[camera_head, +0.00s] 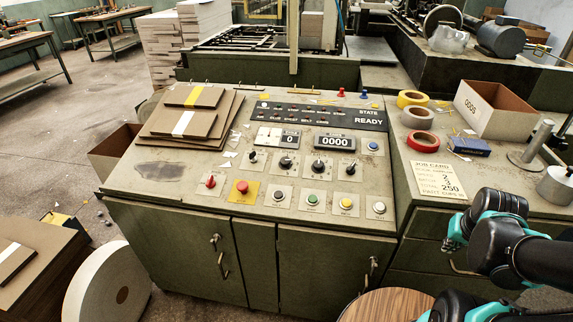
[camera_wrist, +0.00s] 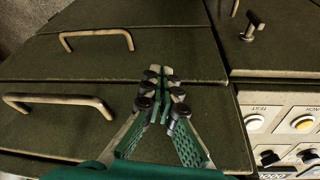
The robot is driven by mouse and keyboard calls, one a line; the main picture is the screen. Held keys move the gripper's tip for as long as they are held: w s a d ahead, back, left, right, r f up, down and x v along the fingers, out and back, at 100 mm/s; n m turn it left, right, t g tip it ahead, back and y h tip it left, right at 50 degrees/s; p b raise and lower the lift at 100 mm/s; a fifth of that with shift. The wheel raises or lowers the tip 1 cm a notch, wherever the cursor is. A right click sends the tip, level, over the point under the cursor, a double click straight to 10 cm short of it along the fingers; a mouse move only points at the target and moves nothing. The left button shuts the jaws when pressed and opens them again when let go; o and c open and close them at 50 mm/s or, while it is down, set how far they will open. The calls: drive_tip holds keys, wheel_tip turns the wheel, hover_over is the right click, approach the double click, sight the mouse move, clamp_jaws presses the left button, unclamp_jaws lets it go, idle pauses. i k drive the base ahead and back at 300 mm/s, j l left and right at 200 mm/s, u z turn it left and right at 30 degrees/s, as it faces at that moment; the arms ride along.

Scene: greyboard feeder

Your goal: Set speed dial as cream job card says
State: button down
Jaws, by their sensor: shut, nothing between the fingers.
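The cream job card (camera_head: 438,180) lies on the right-hand cabinet top. A 2 and 250 can be made out on it; the smaller lines are hard to read. The console panel (camera_head: 225,168) carries a row of black knobs, including one (camera_head: 286,162) under a display (camera_head: 290,137) reading 0 and another (camera_head: 318,166). I cannot read which is the speed dial. In the wrist view, black knobs (camera_wrist: 269,158) show at the lower right edge. My gripper (camera_wrist: 160,72) is shut and empty, above the green drawer fronts, away from the knobs.
Coloured push buttons (camera_head: 313,199) line the console's front; a red one (camera_head: 242,187) sits on a yellow plate. A display (camera_head: 335,142) reads 0000, and the state reads READY. Board stacks (camera_head: 190,115) lie at left. Tape rolls (camera_head: 412,98) and an open box (camera_head: 490,107) stand at right.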

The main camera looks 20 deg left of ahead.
sight(285, 163)
drive_tip(key=j+u, duration=0.2)
drive_tip(key=u, duration=0.65)
